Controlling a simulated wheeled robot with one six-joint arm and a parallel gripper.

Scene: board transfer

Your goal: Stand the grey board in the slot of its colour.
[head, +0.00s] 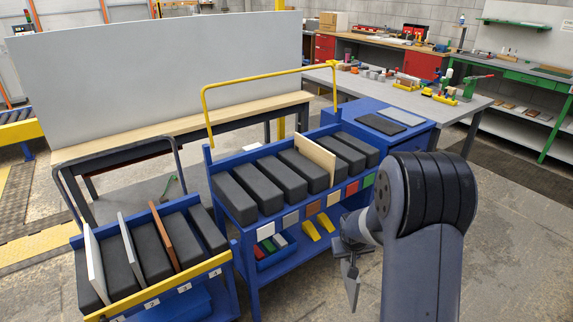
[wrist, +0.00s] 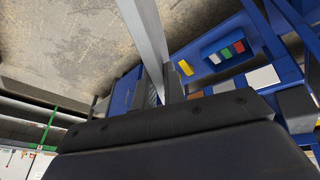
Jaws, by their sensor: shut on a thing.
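My gripper (head: 352,248) is low at the right of the blue rack cart (head: 252,232), in the air, and it points down. In the wrist view it is shut on the grey board (wrist: 150,38), which shows nearly edge-on as a long pale strip. In the head view only a narrow grey piece shows below the gripper, and the arm hides the rest. The rack has gaps between dark blocks, with coloured tags along its front. A light grey tag (head: 290,220) sits right of a white tag (head: 264,232). A beige board (head: 316,162) stands in one gap.
A second cart (head: 207,268) at the left holds a white board (head: 95,264), a pale board (head: 131,251) and a brown board (head: 164,237) between dark blocks. A blue cabinet (head: 398,142) stands behind the rack's right end. Floor is clear between rack and arm.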

